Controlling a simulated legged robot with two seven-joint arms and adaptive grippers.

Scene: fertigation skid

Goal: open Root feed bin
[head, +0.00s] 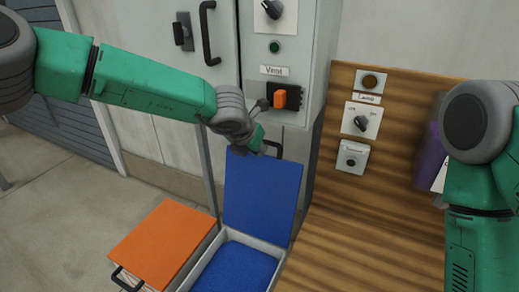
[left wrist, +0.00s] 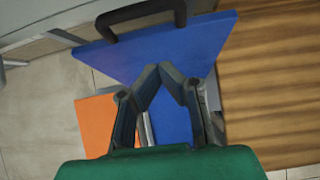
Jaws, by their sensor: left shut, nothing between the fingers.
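The bin with the blue lid stands open; its white-rimmed body (head: 281,255) shows a blue inside. Its blue lid (head: 262,196) is raised steeply, with a black handle (head: 275,148) at its top edge. The bin with the orange lid (head: 162,243) is closed beside it on the left. I see no name on either bin. My left gripper (head: 256,146) is at the top edge of the blue lid, shut and empty. In the left wrist view its fingertips (left wrist: 166,68) are together in front of the blue lid (left wrist: 150,48), near the handle (left wrist: 140,14). My right gripper is out of view.
A grey cabinet (head: 150,75) with a black handle stands behind my left arm. A panel with an orange switch (head: 280,98) labelled Vent is close to my left gripper. A wooden panel (head: 385,150) with a knob and buttons is to the right. Floor is clear at left.

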